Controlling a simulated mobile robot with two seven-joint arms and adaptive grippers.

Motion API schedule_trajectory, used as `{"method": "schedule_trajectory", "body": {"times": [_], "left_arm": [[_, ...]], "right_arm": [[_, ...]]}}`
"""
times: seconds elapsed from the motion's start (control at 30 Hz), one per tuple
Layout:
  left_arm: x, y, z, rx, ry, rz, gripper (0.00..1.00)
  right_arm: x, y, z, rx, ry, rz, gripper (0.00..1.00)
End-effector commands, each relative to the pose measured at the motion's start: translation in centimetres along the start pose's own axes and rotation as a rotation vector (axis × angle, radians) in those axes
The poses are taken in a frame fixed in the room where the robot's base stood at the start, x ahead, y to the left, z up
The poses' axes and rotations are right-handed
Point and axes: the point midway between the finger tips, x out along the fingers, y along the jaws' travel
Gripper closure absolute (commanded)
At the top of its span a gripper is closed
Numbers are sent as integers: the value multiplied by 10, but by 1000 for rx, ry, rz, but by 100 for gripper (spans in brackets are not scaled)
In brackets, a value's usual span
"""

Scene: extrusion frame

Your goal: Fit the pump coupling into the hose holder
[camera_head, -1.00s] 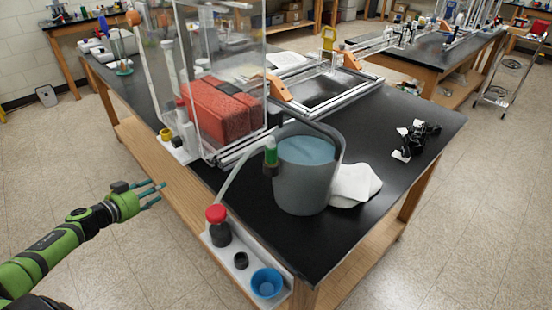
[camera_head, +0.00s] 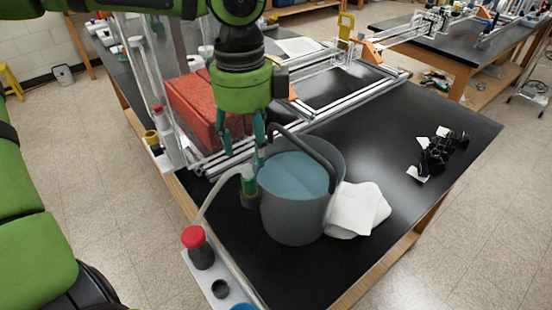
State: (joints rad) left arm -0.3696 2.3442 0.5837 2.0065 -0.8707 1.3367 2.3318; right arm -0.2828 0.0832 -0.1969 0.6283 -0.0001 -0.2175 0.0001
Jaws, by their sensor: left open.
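A green fitting (camera_head: 249,184), which looks like the pump coupling, is at the upper end of a pale hose (camera_head: 212,196). It stands upright at the left side of a grey bucket (camera_head: 292,222) of blue liquid. A dark brownish sleeve (camera_head: 250,200) sits around or just below it and may be the hose holder; I cannot tell how they are joined. My left gripper (camera_head: 240,152) is open, pointing down, just above and slightly left of the fitting. Its right finger is close to the fitting's top; contact is unclear. My right gripper is not in view.
The bucket's dark handle (camera_head: 308,146) arches beside my fingers. A white cloth (camera_head: 356,208) lies right of the bucket. A red-capped bottle (camera_head: 196,246) stands on a front-left shelf. Red blocks (camera_head: 196,108) and an aluminium frame (camera_head: 345,98) are behind. Black clips (camera_head: 442,152) lie far right.

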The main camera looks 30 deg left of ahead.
Motion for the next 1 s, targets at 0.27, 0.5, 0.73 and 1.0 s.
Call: {"method": "schedule_trajectory", "body": {"times": [0.27, 0.5, 0.73, 1.0], "left_arm": [[17, 4, -1, 3, -25, 9, 47], [42, 4, -4, 3, -23, 11, 47], [67, 3, -4, 0, -21, 5, 47], [70, 3, -4, 0, -21, 2, 51]], "right_arm": [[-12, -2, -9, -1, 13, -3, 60], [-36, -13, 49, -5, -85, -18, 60], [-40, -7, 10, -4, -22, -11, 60], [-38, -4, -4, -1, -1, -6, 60]]}}
